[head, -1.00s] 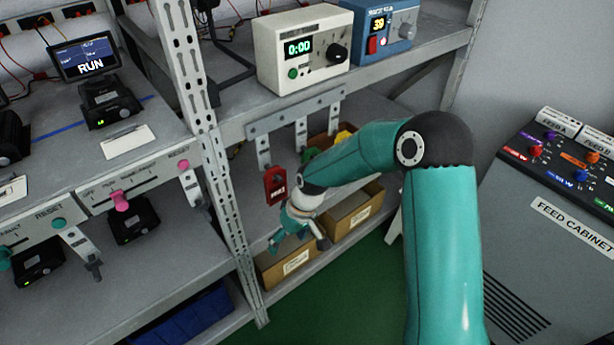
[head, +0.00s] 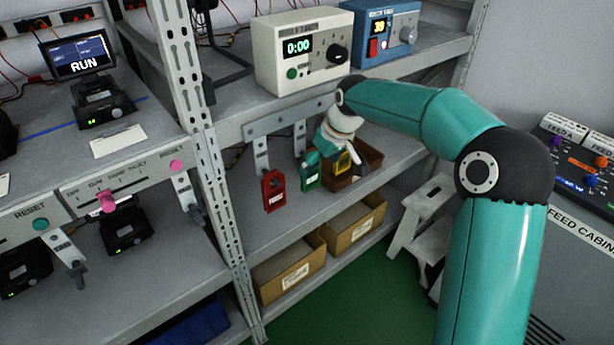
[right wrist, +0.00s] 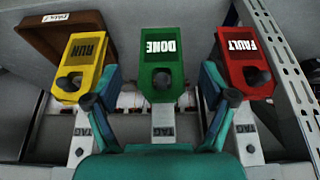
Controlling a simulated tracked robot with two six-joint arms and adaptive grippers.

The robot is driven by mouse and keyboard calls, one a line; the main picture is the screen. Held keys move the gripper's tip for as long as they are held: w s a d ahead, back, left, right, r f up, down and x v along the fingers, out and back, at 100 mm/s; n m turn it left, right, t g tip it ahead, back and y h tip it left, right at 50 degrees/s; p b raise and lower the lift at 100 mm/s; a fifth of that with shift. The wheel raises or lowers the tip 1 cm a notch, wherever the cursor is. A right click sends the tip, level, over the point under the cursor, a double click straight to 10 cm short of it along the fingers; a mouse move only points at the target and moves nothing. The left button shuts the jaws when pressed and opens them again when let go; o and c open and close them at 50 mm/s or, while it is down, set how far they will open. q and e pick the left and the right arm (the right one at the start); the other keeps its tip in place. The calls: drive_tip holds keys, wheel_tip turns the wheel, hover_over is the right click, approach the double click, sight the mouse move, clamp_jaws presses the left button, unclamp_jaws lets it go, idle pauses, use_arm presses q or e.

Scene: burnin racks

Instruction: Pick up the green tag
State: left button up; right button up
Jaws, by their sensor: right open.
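The green tag (head: 311,179) hangs from a hook on the rail under the shelf, between a red tag (head: 274,190) and a yellow tag (head: 342,162). In the right wrist view the green tag (right wrist: 162,50), marked DONE, is at the centre. My right gripper (right wrist: 163,98) is open and empty, with one finger on each side below the green tag in that picture. I cannot tell whether the fingers overlap it in depth. In the head view my right gripper (head: 326,150) partly hides the green tag's upper part. My left gripper is not in view.
The red tag (right wrist: 244,60) and yellow tag (right wrist: 84,62) hang close on either side. A brown bin (head: 368,160) sits behind the yellow tag. The rail (head: 270,128) is just above. A perforated post (head: 205,150) stands to the left. Cardboard boxes (head: 288,275) are below.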

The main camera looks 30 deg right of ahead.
sight(312, 172)
drive_tip(key=x, duration=0.7)
drive_tip(key=shift+w+a+f, duration=0.1)
drive_tip(key=shift+f, duration=0.1)
drive_tip(key=c, duration=1)
drive_tip(key=shift+r, duration=0.2)
drive_tip(key=shift+c, duration=0.2)
drive_tip(key=shift+r, duration=0.65)
drive_tip(key=s+d+b, duration=0.1)
drive_tip(key=s+b, duration=0.1)
drive_tip(key=s, duration=1.6)
drive_tip(key=shift+d+r, duration=0.2)
drive_tip(key=shift+r, duration=0.3)
drive_tip(key=shift+b, duration=0.3)
